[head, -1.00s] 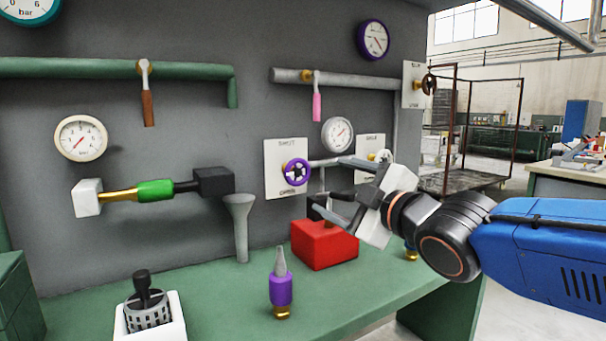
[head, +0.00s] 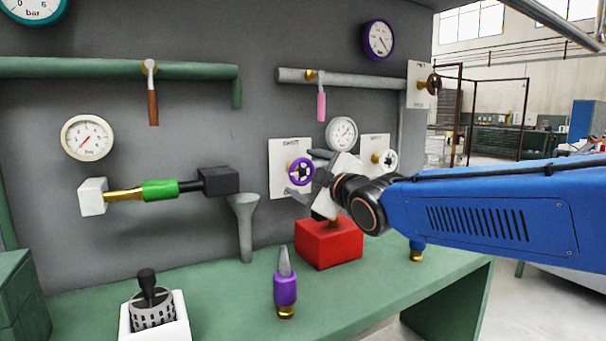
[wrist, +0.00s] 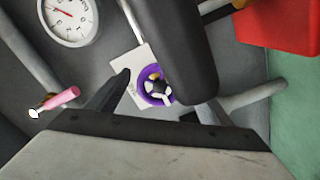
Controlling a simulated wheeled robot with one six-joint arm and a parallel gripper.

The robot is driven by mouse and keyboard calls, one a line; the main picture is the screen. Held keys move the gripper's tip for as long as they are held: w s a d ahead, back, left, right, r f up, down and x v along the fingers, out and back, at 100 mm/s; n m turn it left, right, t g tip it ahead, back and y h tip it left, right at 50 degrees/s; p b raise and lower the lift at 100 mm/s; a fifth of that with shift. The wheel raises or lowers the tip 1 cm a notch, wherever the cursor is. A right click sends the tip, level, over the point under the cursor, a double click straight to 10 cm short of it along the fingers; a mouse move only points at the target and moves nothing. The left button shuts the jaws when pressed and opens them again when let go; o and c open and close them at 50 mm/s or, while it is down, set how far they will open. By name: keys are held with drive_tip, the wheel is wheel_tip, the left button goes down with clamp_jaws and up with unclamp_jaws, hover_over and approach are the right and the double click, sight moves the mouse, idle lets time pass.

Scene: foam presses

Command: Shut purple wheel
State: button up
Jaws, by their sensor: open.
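The purple wheel (head: 301,171) is a small handwheel with a dark hub, mounted in front of a white plate (head: 283,152) on the grey panel. In the wrist view the purple wheel (wrist: 158,85) shows between my two fingers, partly covered by the large dark finger. My gripper (head: 306,174) is open and empty, with its fingertips reaching toward the wheel from the right. One fingertip is above the wheel and one is below it in the head view. I cannot tell whether a finger touches the rim.
A red box (head: 328,246) stands below on the green bench (head: 225,300). A pink-handled lever (head: 321,106) and a white gauge (head: 342,133) are above. A grey funnel (head: 244,222) is at left.

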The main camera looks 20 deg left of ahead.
drive_tip(key=shift+w+a, duration=0.35)
drive_tip(key=shift+a, duration=0.1)
drive_tip(key=c, duration=1.1)
drive_tip(key=shift+o, duration=0.2)
drive_tip(key=m, duration=0.4)
drive_tip(key=shift+f+m, duration=0.1)
drive_tip(key=shift+m, duration=0.2)
drive_tip(key=shift+s+m, duration=0.1)
drive_tip(key=shift+m, duration=2)
drive_tip(key=shift+f, duration=0.1)
